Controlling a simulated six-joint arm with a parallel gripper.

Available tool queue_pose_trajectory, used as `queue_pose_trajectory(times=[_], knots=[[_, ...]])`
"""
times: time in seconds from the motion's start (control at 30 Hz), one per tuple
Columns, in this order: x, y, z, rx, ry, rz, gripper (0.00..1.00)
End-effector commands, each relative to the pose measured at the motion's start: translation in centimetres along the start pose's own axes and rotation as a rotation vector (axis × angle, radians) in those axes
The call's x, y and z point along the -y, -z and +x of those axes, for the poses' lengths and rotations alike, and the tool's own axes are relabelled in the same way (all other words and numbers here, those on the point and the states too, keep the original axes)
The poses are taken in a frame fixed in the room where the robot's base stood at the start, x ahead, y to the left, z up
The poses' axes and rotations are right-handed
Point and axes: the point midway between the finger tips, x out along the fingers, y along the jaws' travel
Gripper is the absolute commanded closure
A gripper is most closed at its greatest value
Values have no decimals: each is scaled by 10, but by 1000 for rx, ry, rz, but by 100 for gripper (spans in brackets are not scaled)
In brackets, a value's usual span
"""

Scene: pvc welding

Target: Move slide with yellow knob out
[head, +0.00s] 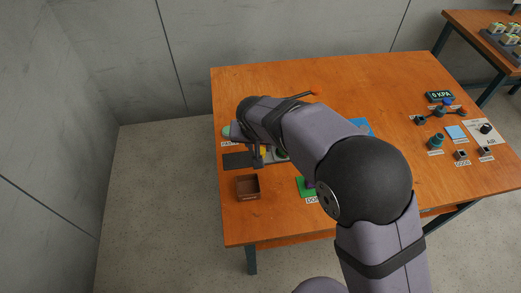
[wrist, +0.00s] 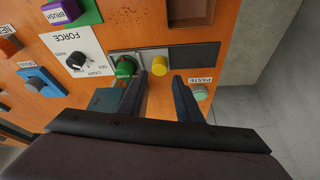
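The yellow knob (wrist: 160,65) sits on a slide with a dark track (wrist: 195,55) on the table. A green knob (wrist: 123,69) is beside it on the left, on a light metal plate. My gripper (wrist: 168,77) is open, with one fingertip to either side of the yellow knob in the wrist view; I cannot tell whether either finger touches it. In the head view my gripper (head: 258,157) points down over the slide, with a bit of the yellow knob (head: 264,150) showing. The dark track (head: 239,160) extends left there. My arm hides much of the slide.
A FORCE dial (wrist: 79,60), a blue block (wrist: 41,84) and a purple brush holder (wrist: 66,10) stand left in the wrist view. A pale green PASTE knob (wrist: 200,92) is close to the right finger. An open brown box (head: 248,187) stands near the table's front left.

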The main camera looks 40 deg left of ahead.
Motion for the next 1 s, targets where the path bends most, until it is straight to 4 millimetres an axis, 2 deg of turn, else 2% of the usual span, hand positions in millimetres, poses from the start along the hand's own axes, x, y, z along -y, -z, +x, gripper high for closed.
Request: queue_pose_trajectory(times=[0.6,1.0], knots=[[-1,0,62,2,-2,0,68],[-1,0,71,1,-1,1,68]])
